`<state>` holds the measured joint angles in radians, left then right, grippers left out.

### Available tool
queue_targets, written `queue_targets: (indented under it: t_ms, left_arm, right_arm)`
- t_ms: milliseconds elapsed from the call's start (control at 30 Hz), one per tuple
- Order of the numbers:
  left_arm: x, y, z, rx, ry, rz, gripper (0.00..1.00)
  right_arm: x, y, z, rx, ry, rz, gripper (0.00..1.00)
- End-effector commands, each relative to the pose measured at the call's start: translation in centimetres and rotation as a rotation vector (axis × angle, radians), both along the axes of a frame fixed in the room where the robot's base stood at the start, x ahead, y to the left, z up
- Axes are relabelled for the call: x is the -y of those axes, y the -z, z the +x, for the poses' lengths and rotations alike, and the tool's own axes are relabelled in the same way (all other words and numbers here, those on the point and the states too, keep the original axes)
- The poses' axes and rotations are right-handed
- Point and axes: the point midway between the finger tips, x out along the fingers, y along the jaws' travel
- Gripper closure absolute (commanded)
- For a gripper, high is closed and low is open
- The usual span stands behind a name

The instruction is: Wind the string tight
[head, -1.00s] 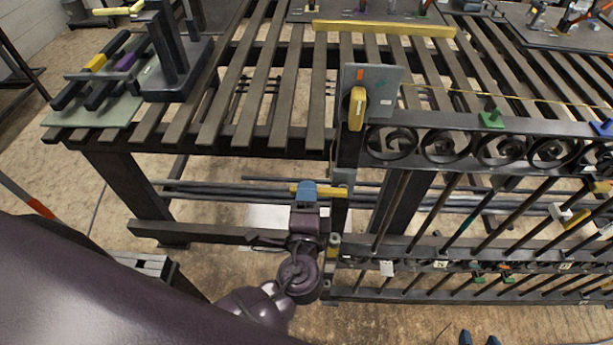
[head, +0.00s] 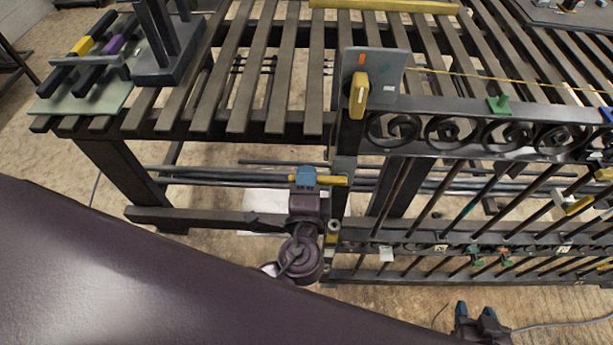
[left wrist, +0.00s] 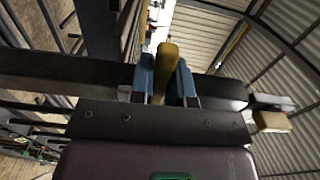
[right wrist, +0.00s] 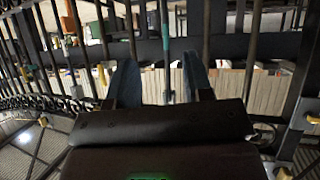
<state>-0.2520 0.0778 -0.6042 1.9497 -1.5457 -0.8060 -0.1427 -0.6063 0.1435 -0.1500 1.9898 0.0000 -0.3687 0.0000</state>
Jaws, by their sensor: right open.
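A thin yellow string (head: 500,77) runs to the right from a grey plate (head: 385,68) at the gate's top left corner. A yellow knob (head: 358,94) sits on that plate. Below, a yellow bar (head: 332,180) sticks out at the gate's left post, and it also shows in the left wrist view (left wrist: 166,65). My left gripper (head: 305,176) has its blue fingers closed on both sides of this bar. My right gripper (head: 475,309) is low at the front of the gate. In the right wrist view its fingers (right wrist: 158,85) are apart, facing the gate's bars.
The dark iron gate (head: 470,245) with scrolls and slanted bars fills the right. Behind is a slatted bench (head: 245,75) with a yellow beam (head: 385,5). A rack with yellow and purple grips (head: 95,60) stands on a green board at left. Floor shows in front.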

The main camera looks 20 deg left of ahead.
Motion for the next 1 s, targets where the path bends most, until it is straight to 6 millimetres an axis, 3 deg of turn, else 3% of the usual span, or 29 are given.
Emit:
queue_targets:
  t_ms: [467,800,1000]
  left_arm:
    - [0.0,0.6,0.0,0.008,0.0,-0.035,1.0]
    - [0.2,2.6,0.0,0.056,-0.002,-0.228,1.0]
    - [0.5,3.6,0.1,0.094,-0.004,-0.364,1.0]
  right_arm:
    - [0.0,1.2,-0.1,-0.008,0.0,0.0,0.53]
    - [-0.2,6.0,-0.8,-0.055,-0.005,0.0,0.53]
    - [-0.6,7.2,-0.3,-0.056,-0.012,0.003,0.53]
